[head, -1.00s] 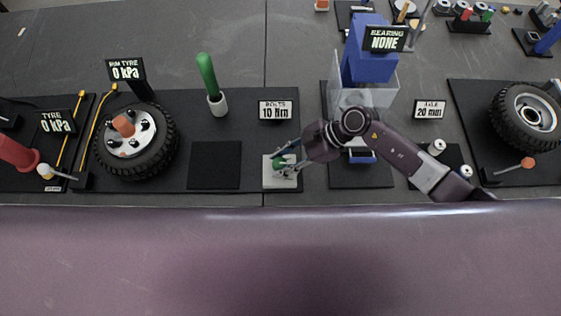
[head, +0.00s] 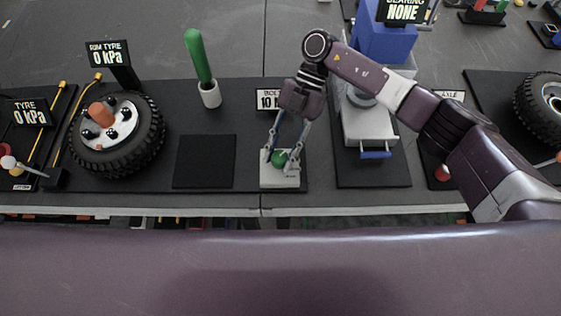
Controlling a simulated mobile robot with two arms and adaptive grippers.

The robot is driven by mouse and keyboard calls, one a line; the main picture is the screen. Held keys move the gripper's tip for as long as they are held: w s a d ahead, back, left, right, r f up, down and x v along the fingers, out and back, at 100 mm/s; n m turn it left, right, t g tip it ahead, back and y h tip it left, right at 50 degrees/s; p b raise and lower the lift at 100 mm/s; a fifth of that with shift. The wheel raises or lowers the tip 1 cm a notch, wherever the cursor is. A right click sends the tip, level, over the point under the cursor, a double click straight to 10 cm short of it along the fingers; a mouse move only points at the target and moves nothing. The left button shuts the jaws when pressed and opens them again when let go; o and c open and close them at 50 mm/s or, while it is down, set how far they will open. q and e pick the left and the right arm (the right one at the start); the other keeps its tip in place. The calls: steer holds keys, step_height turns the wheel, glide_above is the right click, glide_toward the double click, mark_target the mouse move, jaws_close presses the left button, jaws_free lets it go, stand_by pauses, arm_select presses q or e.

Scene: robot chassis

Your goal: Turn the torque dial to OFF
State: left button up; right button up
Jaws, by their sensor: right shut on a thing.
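The torque dial is a green knob (head: 278,158) on a small white base plate (head: 281,182), in the middle of the head view. The dark sign (head: 266,99) behind it reads 10, the rest hidden by my right arm; the dial's own markings are too small to read. My right gripper (head: 280,160) reaches down from above, its two fingers on either side of the green knob, shut on it. My left gripper is not in view.
A tyre on a rim (head: 117,136) and a green-handled tool in a white holder (head: 200,62) stand to the left. A grey and blue press (head: 371,125) stands close on the right. A bare black pad (head: 204,161) lies left of the dial.

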steer(key=n+h+b, duration=0.1)
steer(key=n+b, duration=0.1)
steer(key=n+g+h+b, duration=0.1)
steer(key=b, duration=0.2)
steer(key=shift+a+f+n+h, duration=0.1)
steer(key=shift+f+n+h, duration=0.2)
steer(key=shift+n, duration=0.1)
steer(key=shift+r+n+h+b, duration=0.15)
steer(key=shift+n+h+b, duration=0.55)
steer(key=shift+n+b, duration=0.15)
steer(key=shift+r+n+h, duration=0.1)
steer(key=shift+n+h, duration=0.3)
steer(key=shift+n, duration=0.15)
steer(key=shift+n+h+b, duration=0.3)
steer(key=shift+n+h, duration=0.4)
steer(key=shift+n, duration=0.1)
steer(key=o, duration=1.2)
steer(key=shift+c, duration=0.2)
